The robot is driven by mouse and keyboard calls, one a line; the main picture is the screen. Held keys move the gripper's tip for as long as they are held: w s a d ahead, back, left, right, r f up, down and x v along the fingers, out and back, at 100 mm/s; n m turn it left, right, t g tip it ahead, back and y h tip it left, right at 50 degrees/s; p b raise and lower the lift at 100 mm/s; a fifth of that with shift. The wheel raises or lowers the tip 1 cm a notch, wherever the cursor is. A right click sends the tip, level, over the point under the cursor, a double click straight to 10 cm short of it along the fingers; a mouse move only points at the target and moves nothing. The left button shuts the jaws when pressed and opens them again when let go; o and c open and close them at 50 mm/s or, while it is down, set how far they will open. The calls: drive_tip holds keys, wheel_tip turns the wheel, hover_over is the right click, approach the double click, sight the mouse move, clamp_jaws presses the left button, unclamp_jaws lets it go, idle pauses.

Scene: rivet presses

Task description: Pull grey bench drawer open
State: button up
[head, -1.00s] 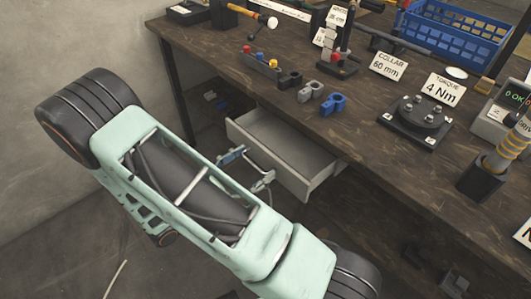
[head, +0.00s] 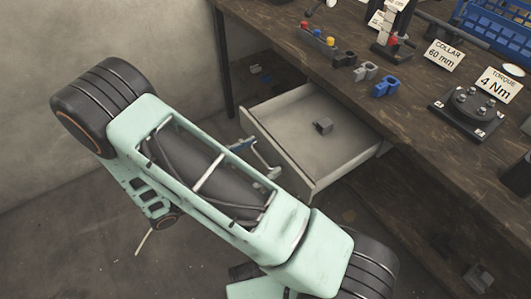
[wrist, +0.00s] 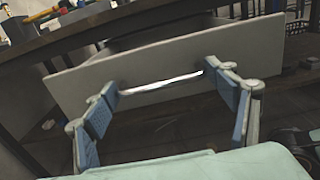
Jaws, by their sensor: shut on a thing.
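The grey bench drawer (head: 350,155) is pulled well out from under the wooden bench, and its inside shows in the head view. A small dark grey block (head: 323,126) lies on its floor. In the wrist view the drawer's front panel (wrist: 80,85) spans the picture, tilted, with a bright bar handle (wrist: 165,82) at its middle. My gripper (wrist: 162,80) is shut on this handle, one blue-padded finger at each end. In the head view my green arm partly hides my gripper (head: 257,152) and the drawer front.
The bench top (head: 400,110) holds a blue crate (head: 495,30), blue and grey clamps, a collar sign (head: 444,55) and a torque fixture (head: 468,108). A dark bench leg (head: 225,70) stands left of the drawer.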

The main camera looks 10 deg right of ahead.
drive_tip(key=shift+s+a+f, duration=0.1)
drive_tip(key=shift+s+f, duration=0.05)
drive_tip(key=shift+s, duration=0.05)
drive_tip(key=o, duration=1.4)
drive_tip(key=shift+a, duration=0.15)
drive_tip(key=v, duration=1.1)
drive_tip(key=shift+s+a, duration=0.1)
drive_tip(key=shift+a, duration=0.3)
